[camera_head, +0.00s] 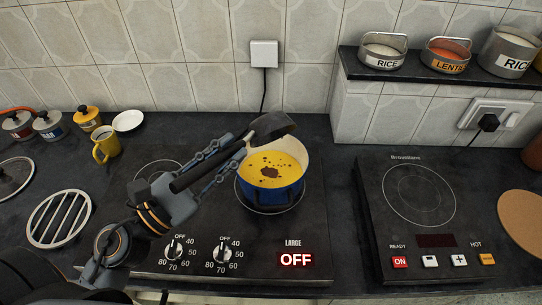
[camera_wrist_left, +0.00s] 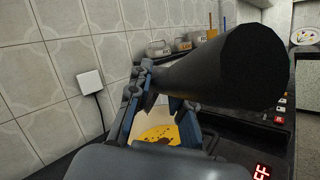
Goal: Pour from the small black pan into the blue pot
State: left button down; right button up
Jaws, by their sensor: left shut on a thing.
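The small black pan (camera_head: 273,125) is held in the air over the back rim of the blue pot (camera_head: 270,197) and looks tilted. I cannot see inside it. The blue pot stands on the hob and holds yellow contents with a brown patch and dark specks. My left gripper (camera_head: 227,152) is shut on the pan's black handle, up and left of the pot. In the left wrist view the handle (camera_wrist_left: 215,70) crosses large between the fingers, with the pot's yellow contents (camera_wrist_left: 160,134) below. My right gripper is not in view.
The hob (camera_head: 145,268) has two knobs and a display reading OFF. A second hob (camera_head: 420,200) stands to the right, clear on top. A yellow mug (camera_head: 106,145), white saucer (camera_head: 128,121) and round metal trivet (camera_head: 59,218) are at the left. A shelf (camera_head: 440,80) holds labelled tins.

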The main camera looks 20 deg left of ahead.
pick_arm(q)
jog(key=shift+s+d+f+m+h+b, duration=0.3)
jog(key=shift+f+m+h+b, duration=0.15)
jog(key=shift+m, duration=0.35)
jog(key=shift+s+d+f+m+h+b, duration=0.2)
jog(key=shift+s+d+f+m+b, duration=0.15)
jog(key=shift+m+b, duration=0.35)
jog(key=shift+s+d+f+m+h+b, duration=0.25)
jog(key=shift+f+m+h+b, duration=0.15)
jog(key=shift+m, duration=0.5)
dwell(0.4)
jog(key=shift+g, duration=0.3)
dwell(0.5)
